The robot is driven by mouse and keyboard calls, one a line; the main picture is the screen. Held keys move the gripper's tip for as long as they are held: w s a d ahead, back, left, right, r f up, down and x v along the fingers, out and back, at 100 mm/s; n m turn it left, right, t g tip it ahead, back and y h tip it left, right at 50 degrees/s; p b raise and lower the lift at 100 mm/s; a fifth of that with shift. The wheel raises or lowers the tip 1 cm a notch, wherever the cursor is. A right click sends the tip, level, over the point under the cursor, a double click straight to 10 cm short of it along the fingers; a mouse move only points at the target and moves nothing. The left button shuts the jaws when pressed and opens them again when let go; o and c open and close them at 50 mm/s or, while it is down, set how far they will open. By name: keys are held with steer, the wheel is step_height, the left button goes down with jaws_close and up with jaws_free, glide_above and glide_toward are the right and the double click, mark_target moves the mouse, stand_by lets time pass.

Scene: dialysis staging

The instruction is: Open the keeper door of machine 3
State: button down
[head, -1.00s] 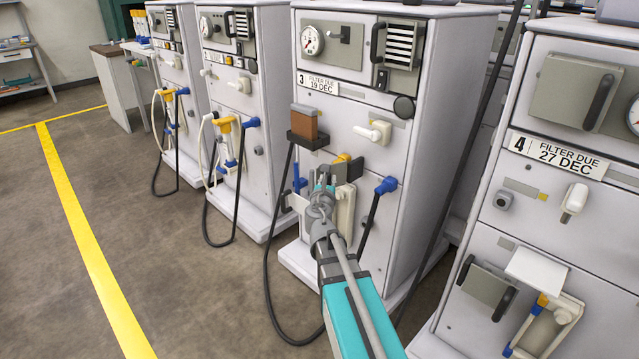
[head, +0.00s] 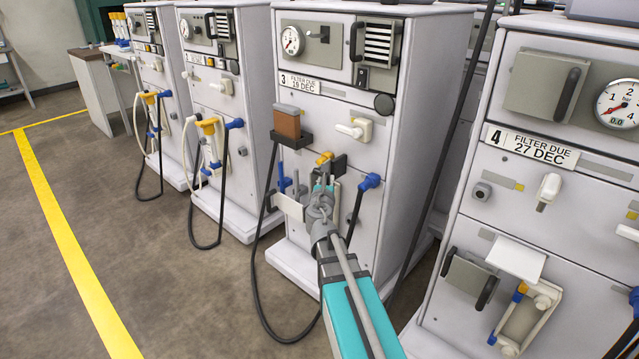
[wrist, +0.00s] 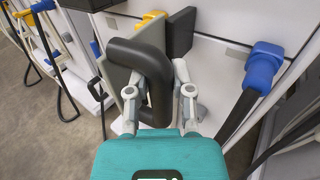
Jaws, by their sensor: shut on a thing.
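Machine 3 (head: 300,235) stands in the middle of the head view, marked by its label (head: 300,84). My gripper (head: 322,186) is at its lower front, below the brown-topped holder and the white lever. In the wrist view my gripper (wrist: 158,86) is shut on a thick black handle (wrist: 142,62), a finger on each side. The handle joins a grey panel, which I take for the keeper door (wrist: 115,76). The panel stands out at an angle from the machine front. In the head view my gripper hides the handle and part of what lies behind.
A blue connector (head: 371,181) with a black hose is close right of my gripper; it also shows in the wrist view (wrist: 265,62). A dark block (wrist: 181,32) sits just beyond the handle. Machine 4 (head: 590,190) stands at right. Open floor (head: 170,285) lies left.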

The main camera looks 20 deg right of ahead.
steer(key=shift+c, duration=2.4)
jaws_free()
steer(key=shift+a, duration=0.15)
steer(key=shift+w+a+r, duration=0.1)
steer(key=shift+a, duration=0.05)
steer(key=shift+s, duration=0.2)
